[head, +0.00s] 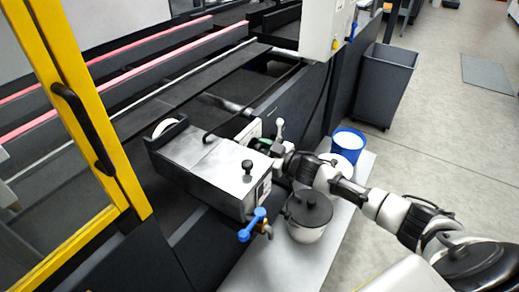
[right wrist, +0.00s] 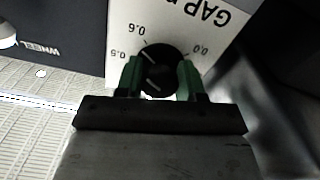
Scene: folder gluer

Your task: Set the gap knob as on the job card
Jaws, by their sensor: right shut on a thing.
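The gap knob (right wrist: 160,62) is round and black, in the right wrist view, on a white plate (right wrist: 188,22) lettered "GAP", which appears upside down. In the head view the right gripper (head: 266,146) reaches the machine's side, and the knob is hidden there. I cannot make out a job card.
A metal box with a black-knobbed top (head: 205,165) and a blue-handled valve (head: 252,226) stand left of my right arm. A lidded pot (head: 310,212) and a blue container (head: 349,148) sit on a grey shelf below it. A grey bin (head: 385,85) stands behind.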

